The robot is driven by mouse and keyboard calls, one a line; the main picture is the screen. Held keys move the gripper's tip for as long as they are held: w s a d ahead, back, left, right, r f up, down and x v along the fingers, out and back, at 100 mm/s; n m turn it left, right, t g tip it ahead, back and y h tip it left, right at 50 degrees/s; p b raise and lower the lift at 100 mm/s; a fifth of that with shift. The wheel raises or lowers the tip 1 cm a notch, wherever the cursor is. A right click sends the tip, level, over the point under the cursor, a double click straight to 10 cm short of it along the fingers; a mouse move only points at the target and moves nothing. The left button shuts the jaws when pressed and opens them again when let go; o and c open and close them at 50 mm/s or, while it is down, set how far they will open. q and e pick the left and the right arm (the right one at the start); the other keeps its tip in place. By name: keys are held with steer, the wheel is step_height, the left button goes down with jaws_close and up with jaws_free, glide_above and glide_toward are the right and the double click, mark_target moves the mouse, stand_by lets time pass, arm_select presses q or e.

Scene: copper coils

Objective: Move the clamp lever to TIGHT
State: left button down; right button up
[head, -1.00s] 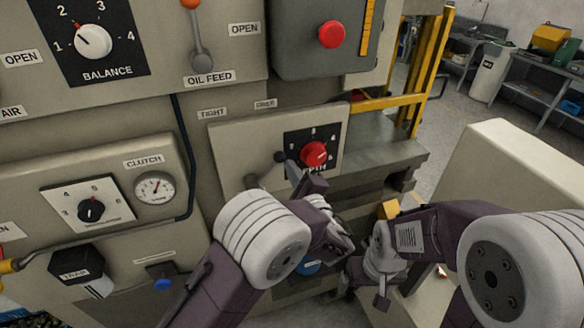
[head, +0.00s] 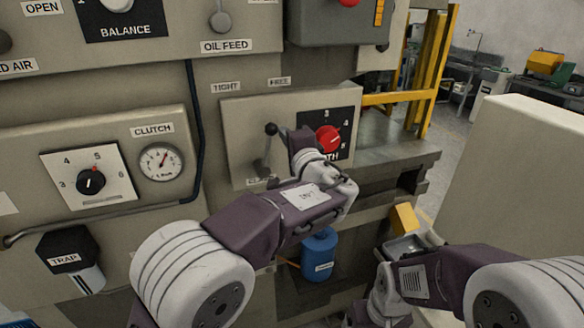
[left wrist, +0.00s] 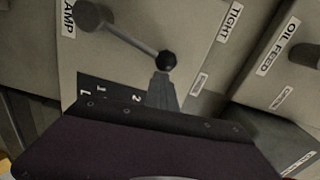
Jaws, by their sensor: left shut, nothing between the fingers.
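The clamp lever (head: 266,148) is a grey arm with a black ball knob on a beige panel. It stands nearly upright, leaning slightly right, and points roughly at the FREE label (head: 279,82). The TIGHT label (head: 227,87) is up and to the left. My left gripper (head: 284,133) is shut and empty, its tips just right of the knob. In the left wrist view the shut tips (left wrist: 164,79) meet or nearly meet the knob (left wrist: 166,60); contact is unclear. The TIGHT label (left wrist: 230,22) lies beyond. My right arm is low at right; its fingers cannot be made out.
A red knob (head: 328,139) on a black dial sits just right of my left gripper. The clutch gauge (head: 161,162) and a black dial (head: 91,181) are to the left. A blue container (head: 319,254) stands below my left arm. A yellow frame (head: 432,70) is at right.

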arm_select(q)
steer(key=s+a+f+n+b, duration=0.1)
steer(key=s+a+n+b, duration=0.2)
steer(key=a+n+b, duration=0.8)
steer(key=shift+s+a+n+b, duration=0.25)
steer(key=shift+a+n+b, duration=0.2)
steer(key=shift+b, duration=4.45)
steer(key=shift+f, duration=0.1)
